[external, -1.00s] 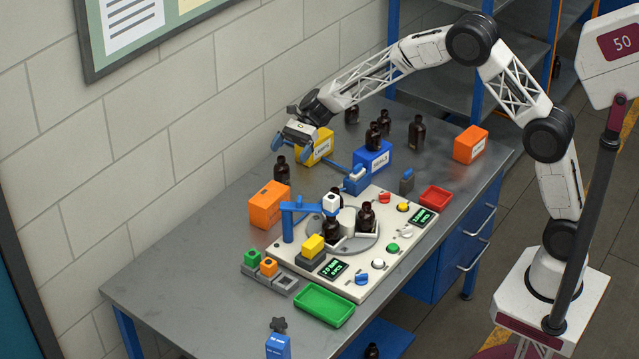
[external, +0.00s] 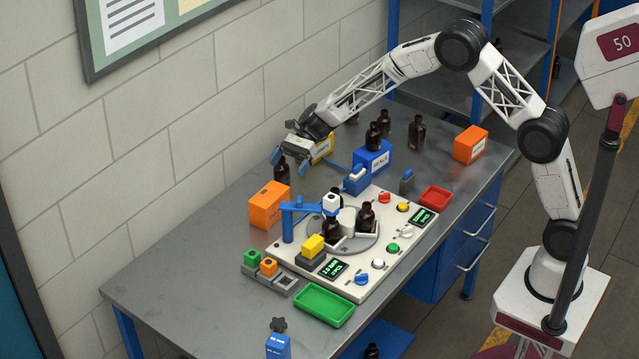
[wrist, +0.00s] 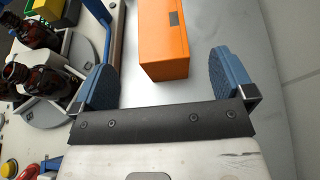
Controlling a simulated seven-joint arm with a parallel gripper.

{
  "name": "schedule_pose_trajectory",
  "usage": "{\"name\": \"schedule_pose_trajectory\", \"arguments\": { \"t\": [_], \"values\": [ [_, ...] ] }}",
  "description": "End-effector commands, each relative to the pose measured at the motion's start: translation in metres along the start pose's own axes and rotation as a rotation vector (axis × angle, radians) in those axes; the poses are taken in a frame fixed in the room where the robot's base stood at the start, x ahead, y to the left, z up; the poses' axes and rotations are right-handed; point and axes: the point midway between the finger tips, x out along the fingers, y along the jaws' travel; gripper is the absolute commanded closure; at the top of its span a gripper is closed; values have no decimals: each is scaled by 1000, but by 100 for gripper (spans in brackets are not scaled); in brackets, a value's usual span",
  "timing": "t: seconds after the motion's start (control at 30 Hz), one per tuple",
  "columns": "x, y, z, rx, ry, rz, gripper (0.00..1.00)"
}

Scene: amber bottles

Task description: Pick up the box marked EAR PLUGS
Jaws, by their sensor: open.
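I cannot read EAR PLUGS on any box. An orange box (external: 269,205) stands left of the control panel with no readable marking; it also shows in the wrist view (wrist: 163,40), ahead of and between my fingers. Another orange box (external: 470,145) with a small unreadable white label stands at the table's far right. My gripper (external: 304,162) is open and empty, above the table behind the left orange box and apart from it. Its blue fingers (wrist: 163,80) are spread wide in the wrist view. My gripper partly hides a yellow box (external: 323,149).
Dark bottles stand near my gripper, one (external: 282,171) just below it. A blue box (external: 372,160) marked SEALS stands to the right. The control panel (external: 300,257) carries a blue post arm and bottles on a turntable. The wall is close on the left.

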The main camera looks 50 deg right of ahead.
Motion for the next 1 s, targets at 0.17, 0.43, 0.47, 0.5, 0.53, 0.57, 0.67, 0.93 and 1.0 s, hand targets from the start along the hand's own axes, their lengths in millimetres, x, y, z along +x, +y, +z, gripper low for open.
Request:
{"name": "schedule_pose_trajectory", "arguments": {
  "t": [0.17, 0.43, 0.47, 0.5, 0.53, 0.57, 0.67, 0.93, 1.0],
  "values": [
    [11, 0, -26, 2, 0, 0, 0],
    [35, 0, -27, 0, 0, 1, 0],
    [36, 0, -27, 0, 0, 1, 0],
    [36, 0, -27, 0, 0, 1, 0],
    [37, 0, -27, 0, 0, 0, 0],
    [37, 0, -27, 0, 0, 0, 0],
    [36, 0, -27, 0, 0, 0, 0],
    [40, 0, -27, 0, 0, 0, 0],
    [44, 0, -27, 0, 0, 0, 0]
  ]
}}
